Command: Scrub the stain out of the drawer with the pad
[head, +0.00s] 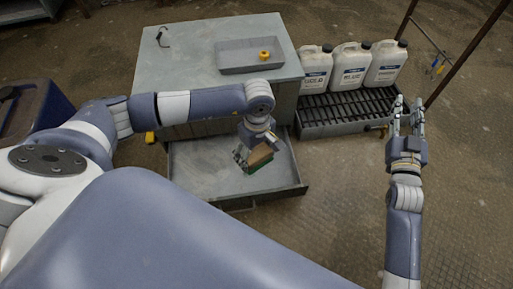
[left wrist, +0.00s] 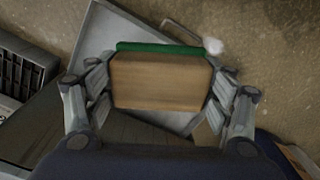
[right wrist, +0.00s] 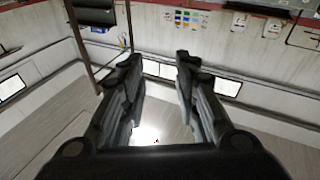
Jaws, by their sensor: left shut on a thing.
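The open drawer (head: 205,178) juts out below the grey cabinet. The pad, a tan block with a green face (head: 261,158), is in my left gripper (head: 256,150), over the right part of the drawer. The left wrist view shows the pad (left wrist: 160,82) clasped between both fingers, its green edge at the far side. The green side faces down to the drawer floor; I cannot tell whether it touches. I make out no clear stain; the pad and gripper hide part of the floor. My right gripper (head: 408,104) is open and empty, right of the cabinet.
The cabinet top (head: 185,60) carries a grey tray (head: 232,67) with a yellow ring-like item. Several white jugs (head: 351,66) stand on a black grate (head: 345,110) to the right. A dark blue bin (head: 35,115) stands left. Floor right of the drawer is clear.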

